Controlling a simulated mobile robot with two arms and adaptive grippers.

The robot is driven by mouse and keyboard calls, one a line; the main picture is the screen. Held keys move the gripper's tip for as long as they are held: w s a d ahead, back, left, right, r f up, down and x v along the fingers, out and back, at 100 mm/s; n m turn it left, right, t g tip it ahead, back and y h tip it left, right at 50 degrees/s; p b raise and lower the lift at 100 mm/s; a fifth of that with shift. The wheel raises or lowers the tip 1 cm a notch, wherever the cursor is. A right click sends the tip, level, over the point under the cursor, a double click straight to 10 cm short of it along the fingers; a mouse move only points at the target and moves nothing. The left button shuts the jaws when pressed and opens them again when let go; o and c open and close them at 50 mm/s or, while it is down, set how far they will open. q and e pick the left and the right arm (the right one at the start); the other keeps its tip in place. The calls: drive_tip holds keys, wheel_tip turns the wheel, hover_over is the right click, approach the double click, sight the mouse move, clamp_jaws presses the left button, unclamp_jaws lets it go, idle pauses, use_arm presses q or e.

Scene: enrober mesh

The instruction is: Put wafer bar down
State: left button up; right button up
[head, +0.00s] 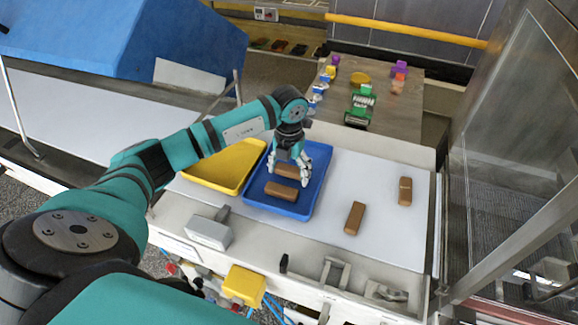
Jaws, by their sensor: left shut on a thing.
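My left gripper (289,174) reaches down over the blue tray (318,172), its fingers pointing at the tray floor. It is shut on a brown wafer bar (285,171), partly hidden by the fingers. I cannot tell whether this bar touches the tray floor. A second brown wafer bar (281,191) lies in the tray just in front of it. Two more bars lie outside the tray on the white surface, one at centre right (354,218) and one farther right (405,191). My right gripper is not in view.
A yellow tray (218,180) sits left of the blue one. A grey box-like part (209,231) and metal brackets (335,272) line the front edge. A wooden table (395,100) with small coloured items stands behind. The white surface (375,180) between the loose bars is clear.

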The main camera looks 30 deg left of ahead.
sight(289, 172)
use_arm(q)
drive_tip(key=shift+f, duration=0.15)
drive_tip(key=o, duration=0.9)
drive_tip(key=shift+c, duration=0.2)
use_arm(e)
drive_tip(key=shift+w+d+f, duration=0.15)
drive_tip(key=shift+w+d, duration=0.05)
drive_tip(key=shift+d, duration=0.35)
use_arm(q)
drive_tip(key=shift+r, duration=0.2)
drive_tip(key=shift+r+b, duration=0.25)
drive_tip(key=shift+b, duration=0.05)
wheel_tip(289, 172, up, 11)
drive_tip(key=b, duration=0.3)
drive_tip(key=shift+r, duration=0.2)
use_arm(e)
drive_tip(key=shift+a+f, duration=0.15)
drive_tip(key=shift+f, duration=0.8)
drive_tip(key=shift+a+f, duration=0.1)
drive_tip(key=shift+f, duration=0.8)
